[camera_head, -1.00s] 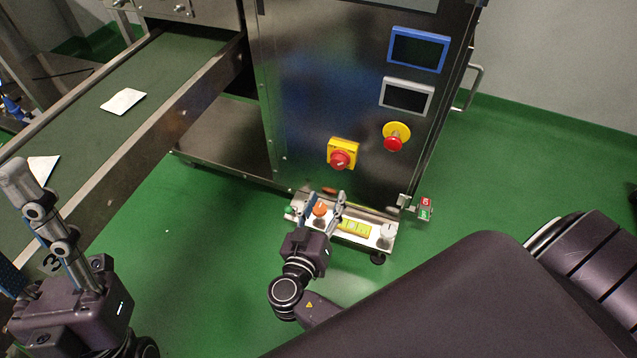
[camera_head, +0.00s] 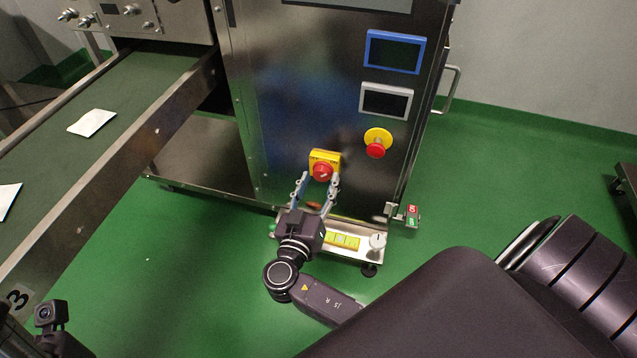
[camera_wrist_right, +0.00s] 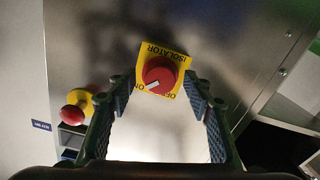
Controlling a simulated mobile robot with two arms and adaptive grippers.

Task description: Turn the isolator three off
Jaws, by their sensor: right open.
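The isolator is a red rotary knob (camera_head: 323,171) on a yellow plate (camera_head: 324,156), low on the steel cabinet front. In the right wrist view the knob (camera_wrist_right: 160,75) shows a white mark toward the lower left. The plate (camera_wrist_right: 148,52) reads ISOLATOR, with other lettering partly hidden by the knob. My right gripper (camera_head: 318,180) is open and empty, just below the isolator. In the right wrist view its fingers (camera_wrist_right: 160,98) stand either side of the knob's lower area, apart from it. Only part of my left wrist shows at the lower left; its fingers are out of view.
A red emergency button on a yellow base (camera_head: 377,142) sits upper right of the isolator, below two screens. A low control strip (camera_head: 370,256) juts out below my gripper.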

